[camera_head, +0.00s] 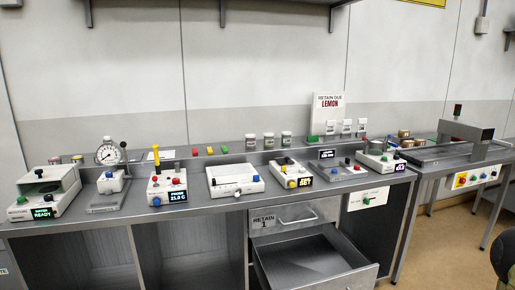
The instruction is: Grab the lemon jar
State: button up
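Three small jars stand in a row on the raised back ledge of the bench: a left jar (251,143), a middle jar (269,141) and a right jar (286,139). Their labels are too small to read, so I cannot tell which one is lemon. A white sign (328,109) behind the ledge reads "RETAIN DUE LEMON". My gripper is not recognisable in this view. A dark rounded shape is cut off at the lower right edge; I cannot tell what it is.
Several instruments line the bench, including a balance-like white unit (234,179) before the jars and a dial gauge (109,152) at left. A side table with machine (467,134) stands right.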

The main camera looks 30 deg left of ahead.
aim_at(269, 137)
jog(key=z, duration=1.25)
jog(key=k, duration=0.1)
jog(key=u, duration=2.6)
jog(key=i, duration=1.2)
jog(key=z, duration=0.2)
